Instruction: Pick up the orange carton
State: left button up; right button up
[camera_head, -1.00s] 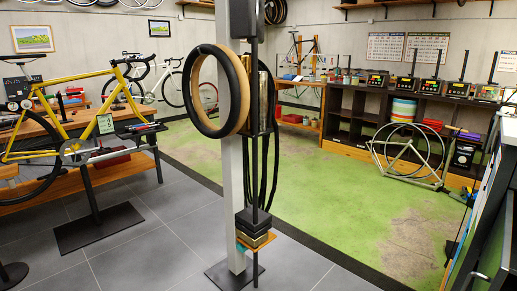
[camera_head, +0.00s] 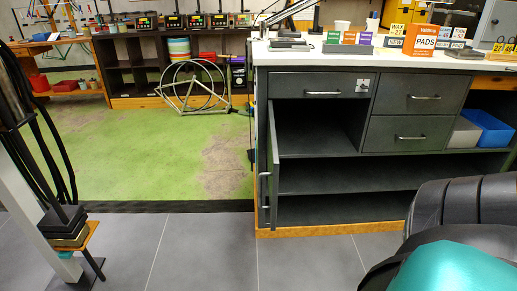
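An orange carton (camera_head: 424,40) with a white label reading PADS stands upright on the white counter top at the upper right of the head view. Its lower front is clear to see.
The grey cabinet (camera_head: 340,178) under the counter has an open door (camera_head: 272,165) at its left and open shelves. Small coloured boxes (camera_head: 349,38) and number cards flank the carton. A large black-and-teal shape (camera_head: 455,268), unclear what, fills the lower right. Tiled floor before the cabinet is clear.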

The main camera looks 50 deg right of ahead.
aim_at(421, 40)
jog(key=i+j+z, duration=0.15)
jog(key=i, duration=0.15)
jog(key=i+j+z, duration=0.2)
jog(key=i+z, duration=0.1)
jog(key=z, duration=1.55)
jog(key=i+l+u, duration=0.15)
jog(key=l, duration=0.35)
jog(key=i+l+u, duration=0.15)
jog(key=i+l, duration=0.15)
jog(key=l, duration=0.2)
jog(key=i+l+u, duration=0.15)
jog(key=l, duration=0.4)
jog(key=i+l+u, duration=0.15)
jog(key=l, duration=0.4)
jog(key=i+l+u, duration=0.15)
jog(key=l, duration=0.4)
jog(key=l+u, duration=0.15)
jog(key=l, duration=0.45)
